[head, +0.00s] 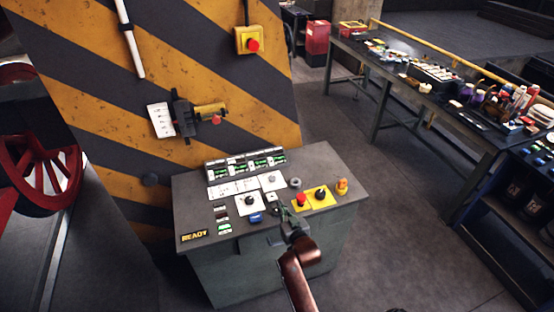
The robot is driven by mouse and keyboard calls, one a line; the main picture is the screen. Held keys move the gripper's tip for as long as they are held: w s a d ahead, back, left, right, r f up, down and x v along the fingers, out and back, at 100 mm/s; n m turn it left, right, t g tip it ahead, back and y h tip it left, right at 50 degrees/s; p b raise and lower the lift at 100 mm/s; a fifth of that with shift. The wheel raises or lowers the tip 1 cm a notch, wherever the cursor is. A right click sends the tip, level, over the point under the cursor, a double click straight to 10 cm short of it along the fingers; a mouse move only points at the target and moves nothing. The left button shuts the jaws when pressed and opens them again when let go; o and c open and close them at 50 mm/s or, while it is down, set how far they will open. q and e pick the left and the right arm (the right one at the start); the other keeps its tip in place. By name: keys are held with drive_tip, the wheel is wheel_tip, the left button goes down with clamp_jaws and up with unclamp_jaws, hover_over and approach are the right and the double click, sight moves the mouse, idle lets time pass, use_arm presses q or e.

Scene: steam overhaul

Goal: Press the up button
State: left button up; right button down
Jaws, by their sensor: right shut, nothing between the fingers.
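The control panel (190,215) is the sloped grey top of a cabinet in front of the striped wall. Several buttons and knobs sit on it: a blue button (256,218), a red button (301,198), a black knob on a yellow plate (320,193) and a black knob on a white plate (249,201). Labels are too small to read, so I cannot tell which is the up button. My right gripper (284,213) is shut and empty over the panel's front edge, right of the blue button. I cannot tell if it touches anything. My left gripper is not in view.
A yellow box with a red emergency button (253,45) and a yellow-handled device (210,111) are mounted on the striped wall (240,100). An orange beacon (342,186) stands at the panel's right end. A cluttered workbench (480,140) stands right, with clear floor between.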

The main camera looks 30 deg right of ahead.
idle(0.5)
drive_tip(key=shift+w+r+p, duration=0.1)
drive_tip(key=shift+r+p, duration=0.6)
drive_tip(key=shift+p, duration=0.1)
drive_tip(key=shift+w+d+f, duration=0.1)
hover_over(274, 199)
wheel_tip(274, 199, down, 2)
drive_tip(key=shift+w+f, duration=0.1)
drive_tip(key=shift+f, duration=0.1)
drive_tip(key=f, duration=0.2)
drive_tip(key=shift+s+f, duration=0.2)
drive_tip(key=shift+f, duration=0.2)
drive_tip(key=shift+f+b, duration=0.3)
drive_tip(key=shift+f, duration=0.3)
